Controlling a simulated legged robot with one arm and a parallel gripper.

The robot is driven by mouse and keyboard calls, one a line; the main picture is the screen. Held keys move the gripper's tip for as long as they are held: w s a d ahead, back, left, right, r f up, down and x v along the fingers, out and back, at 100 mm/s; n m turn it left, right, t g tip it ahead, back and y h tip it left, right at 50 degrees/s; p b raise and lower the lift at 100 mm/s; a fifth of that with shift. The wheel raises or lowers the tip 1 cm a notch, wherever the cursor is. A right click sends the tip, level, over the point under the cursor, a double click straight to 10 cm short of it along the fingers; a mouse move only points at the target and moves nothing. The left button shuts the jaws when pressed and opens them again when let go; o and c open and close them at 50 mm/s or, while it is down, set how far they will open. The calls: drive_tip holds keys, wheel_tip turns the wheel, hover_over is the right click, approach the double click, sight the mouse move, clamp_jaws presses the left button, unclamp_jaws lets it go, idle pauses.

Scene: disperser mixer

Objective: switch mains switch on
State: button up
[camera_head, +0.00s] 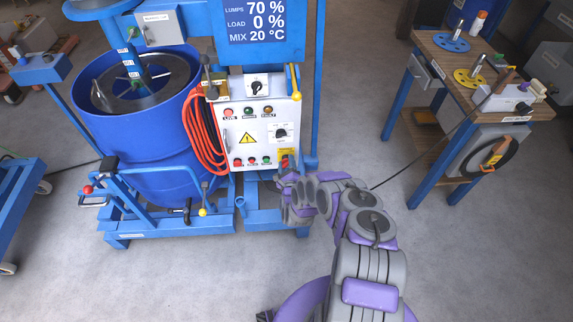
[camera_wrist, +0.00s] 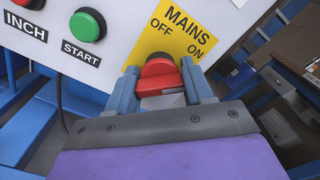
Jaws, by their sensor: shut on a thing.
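The mains switch (camera_wrist: 158,70) is a red rotary knob with a flat red handle, on a yellow plate (camera_wrist: 172,42) lettered MAINS, OFF and ON. My gripper (camera_wrist: 160,80) has one blue-grey finger on each side of the red handle and is shut on it. In the wrist view the plate's lettering is tilted. I cannot tell for sure which mark the handle points to. In the head view my gripper (camera_head: 284,172) is at the lower right corner of the white control panel (camera_head: 245,140), hiding part of the switch.
A green START button (camera_wrist: 87,25) and an INCH label (camera_wrist: 25,28) are left of the switch. An orange cable coil (camera_head: 205,135) hangs left of the panel. A blue drum (camera_head: 165,150) stands further left. A workbench (camera_head: 450,65) stands at right, with open floor between.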

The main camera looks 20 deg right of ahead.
drive_tip(key=shift+s+f, duration=0.2)
drive_tip(key=shift+f, duration=0.15)
drive_tip(key=o, duration=0.8)
drive_tip(key=shift+o, duration=1.2)
drive_tip(key=shift+w, duration=0.1)
drive_tip(key=shift+d+r, duration=0.1)
drive_tip(key=shift+r, duration=0.05)
